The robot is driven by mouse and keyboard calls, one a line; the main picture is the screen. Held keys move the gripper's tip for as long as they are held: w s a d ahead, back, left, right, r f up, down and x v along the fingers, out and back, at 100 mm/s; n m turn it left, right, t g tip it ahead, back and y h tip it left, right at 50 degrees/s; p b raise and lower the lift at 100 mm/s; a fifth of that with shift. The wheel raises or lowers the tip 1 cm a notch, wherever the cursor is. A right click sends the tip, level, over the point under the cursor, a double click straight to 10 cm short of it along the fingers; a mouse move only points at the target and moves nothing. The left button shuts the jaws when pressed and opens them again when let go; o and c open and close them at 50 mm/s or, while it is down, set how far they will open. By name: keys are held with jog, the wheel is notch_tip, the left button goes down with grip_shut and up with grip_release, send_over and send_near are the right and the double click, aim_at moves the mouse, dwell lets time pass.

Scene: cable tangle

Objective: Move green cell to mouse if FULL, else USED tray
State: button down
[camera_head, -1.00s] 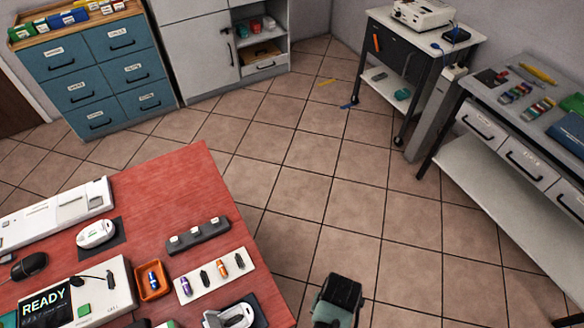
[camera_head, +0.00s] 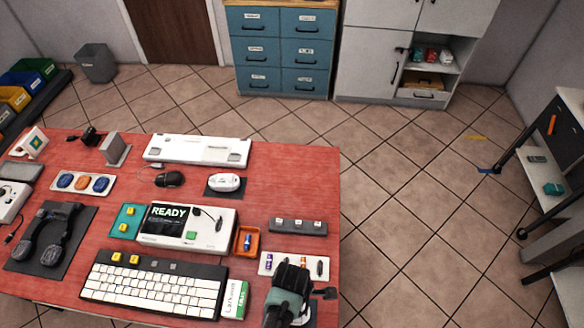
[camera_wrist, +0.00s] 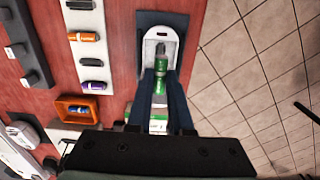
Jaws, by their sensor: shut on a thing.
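In the wrist view my gripper (camera_wrist: 161,82) is shut on the green cell (camera_wrist: 161,76). It holds the cell over the lower end of an open white mouse (camera_wrist: 160,42) with an empty-looking dark slot, on a dark mat. I cannot tell whether the cell touches the mouse. In the head view my gripper (camera_head: 287,298) covers most of that mouse, and the cell is hidden. The tester (camera_head: 187,226) shows READY. An orange tray (camera_head: 236,250) holds a blue cell (camera_head: 247,243); no USED label is legible.
A white cell rack (camera_wrist: 88,15) with orange, purple and dark cells lies beside the mouse. A dark slotted strip (camera_head: 298,226) is behind it. A keyboard (camera_head: 155,289) and a green-white box (camera_head: 234,299) stand to the left. The table's right edge is close.

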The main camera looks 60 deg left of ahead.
jog(key=shift+f+b, duration=2.2)
jog(key=shift+b, duration=0.05)
jog(key=shift+f+b, duration=0.55)
jog(key=shift+f, duration=0.25)
jog(key=shift+f, duration=0.5)
jog(key=c, duration=1.1)
grip_release()
jog(key=shift+r, duration=0.25)
jog(key=shift+r+p, duration=1.6)
jog(key=shift+p, duration=0.15)
